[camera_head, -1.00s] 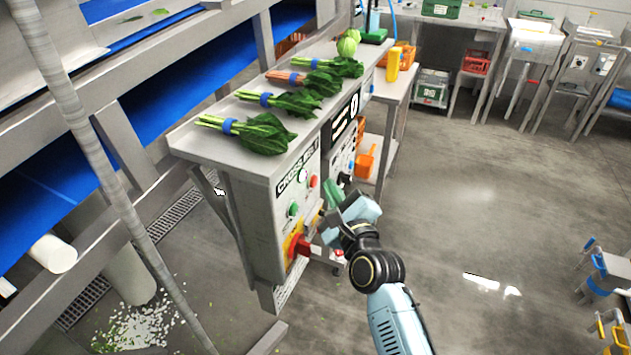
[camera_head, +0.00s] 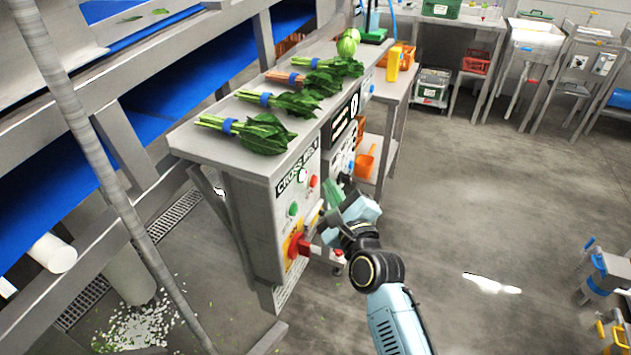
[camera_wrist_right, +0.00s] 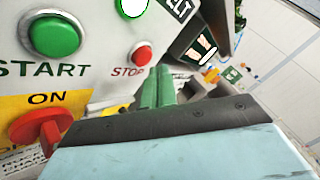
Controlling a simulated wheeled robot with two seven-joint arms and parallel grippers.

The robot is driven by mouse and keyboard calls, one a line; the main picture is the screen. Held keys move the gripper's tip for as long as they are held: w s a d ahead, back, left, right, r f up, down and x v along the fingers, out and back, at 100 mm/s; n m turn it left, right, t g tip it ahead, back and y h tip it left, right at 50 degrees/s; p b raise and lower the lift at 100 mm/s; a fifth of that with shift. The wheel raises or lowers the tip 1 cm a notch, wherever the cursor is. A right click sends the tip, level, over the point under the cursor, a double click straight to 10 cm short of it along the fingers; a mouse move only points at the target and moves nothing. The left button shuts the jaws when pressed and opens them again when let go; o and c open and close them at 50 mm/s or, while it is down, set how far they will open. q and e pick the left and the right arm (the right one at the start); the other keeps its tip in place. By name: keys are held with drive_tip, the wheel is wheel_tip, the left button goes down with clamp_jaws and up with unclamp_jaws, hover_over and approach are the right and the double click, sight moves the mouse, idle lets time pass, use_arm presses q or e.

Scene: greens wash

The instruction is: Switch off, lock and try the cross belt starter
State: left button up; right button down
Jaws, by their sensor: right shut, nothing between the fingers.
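The cross belt starter box (camera_head: 262,230) stands under the bench end, its labelled face toward my right arm. It carries a green START button (camera_wrist_right: 55,35), a red STOP button (camera_wrist_right: 141,55) and a white lamp (camera_wrist_right: 132,4). Below them a red rotary handle (camera_head: 299,246) sits on a yellow plate; the handle (camera_wrist_right: 40,130) also shows in the right wrist view, under the word ON. My right gripper (camera_head: 334,191) is shut and empty, in front of the panel's right side; its green fingers (camera_wrist_right: 157,88) appear near STOP. Contact cannot be told. My left gripper is out of view.
Bunches of greens (camera_head: 262,132) lie on the bench top (camera_head: 215,150). A second panel (camera_head: 343,150) adjoins the starter on the right. An orange scoop (camera_head: 366,160) and a yellow bottle (camera_head: 393,64) are beyond.

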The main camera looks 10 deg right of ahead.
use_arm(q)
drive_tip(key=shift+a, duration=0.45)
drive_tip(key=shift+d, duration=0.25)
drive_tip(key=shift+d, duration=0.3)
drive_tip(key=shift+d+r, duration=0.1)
use_arm(e)
drive_tip(key=shift+w+a, duration=0.1)
drive_tip(key=shift+a, duration=0.05)
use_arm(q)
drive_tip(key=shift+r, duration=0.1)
use_arm(e)
drive_tip(key=shift+w+a, duration=0.15)
drive_tip(key=shift+a, duration=0.1)
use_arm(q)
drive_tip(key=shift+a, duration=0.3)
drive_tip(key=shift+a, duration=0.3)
use_arm(e)
drive_tip(key=shift+w+a, duration=0.1)
